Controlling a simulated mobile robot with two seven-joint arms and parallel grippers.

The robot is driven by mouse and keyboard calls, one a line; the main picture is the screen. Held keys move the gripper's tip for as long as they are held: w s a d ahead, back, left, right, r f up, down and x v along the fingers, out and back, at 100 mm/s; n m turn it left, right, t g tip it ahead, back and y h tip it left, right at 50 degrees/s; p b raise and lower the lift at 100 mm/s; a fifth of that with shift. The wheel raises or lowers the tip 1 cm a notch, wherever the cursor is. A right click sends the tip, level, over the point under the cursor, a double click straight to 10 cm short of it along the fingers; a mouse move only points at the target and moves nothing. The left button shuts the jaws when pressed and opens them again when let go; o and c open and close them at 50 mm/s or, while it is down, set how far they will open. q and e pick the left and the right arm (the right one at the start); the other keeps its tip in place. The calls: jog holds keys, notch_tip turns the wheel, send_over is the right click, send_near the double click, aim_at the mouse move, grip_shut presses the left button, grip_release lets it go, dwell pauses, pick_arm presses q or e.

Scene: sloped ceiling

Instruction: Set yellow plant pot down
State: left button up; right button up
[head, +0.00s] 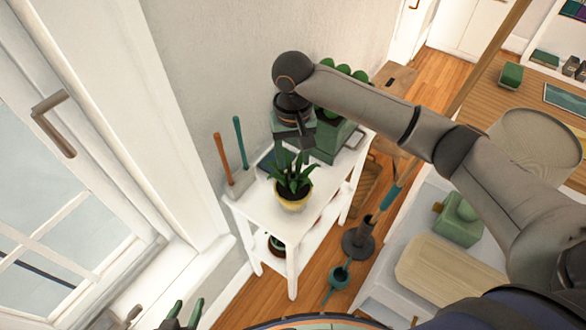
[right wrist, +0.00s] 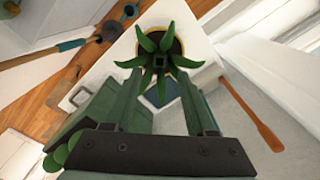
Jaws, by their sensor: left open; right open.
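The yellow plant pot (head: 293,203) holds a green leafy plant and stands upright on the white shelf table (head: 262,222), near its front corner. In the right wrist view the pot's yellow rim (right wrist: 178,46) shows around dark soil beneath the leaves. My right gripper (head: 290,158) is open just behind and above the plant; its green fingers (right wrist: 157,88) point toward the pot with a gap between them, and nothing is gripped. Leaves partly overlap the fingertips, so I cannot tell whether they touch. My left gripper (head: 184,314) is open and empty at the bottom left.
A green box (head: 333,143) with round green plants stands behind the pot. Two long-handled tools (head: 230,150) stand at the table's left, by the wall. A lower shelf holds another pot (head: 277,246). A dark stand (head: 358,242) is on the floor to the right.

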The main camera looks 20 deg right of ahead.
jog(key=shift+r, duration=2.05)
